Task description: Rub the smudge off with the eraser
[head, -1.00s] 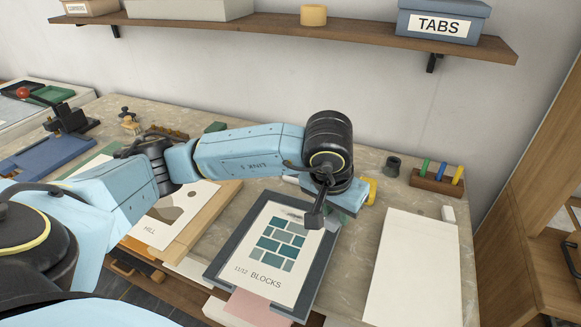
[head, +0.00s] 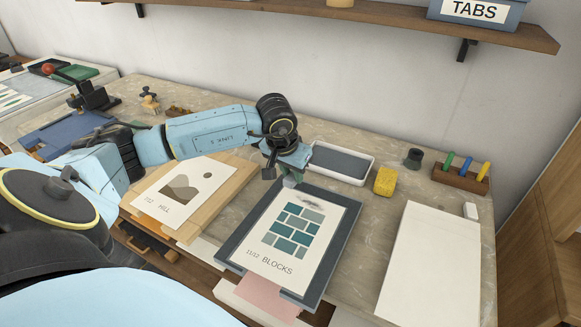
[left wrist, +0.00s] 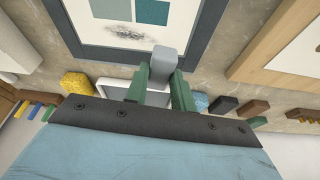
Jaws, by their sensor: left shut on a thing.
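The BLOCKS print (head: 268,258) lies in a dark grey frame (head: 340,245), with teal and grey blocks on white paper. A dark grey smudge (head: 312,203) is on its top margin; it also shows in the left wrist view (left wrist: 125,32). My left gripper (head: 289,177) is over the frame's top left corner, left of the smudge. In the left wrist view its green fingers (left wrist: 165,80) are shut on a small grey block, the eraser (left wrist: 165,58). The eraser is beside the smudge, apart from it in that view. My right gripper is not in view.
A white-rimmed tray (head: 371,169) and a yellow sponge (head: 385,181) stand behind the frame. A blank sheet (head: 430,265) and a small white block (head: 470,210) are to the right.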

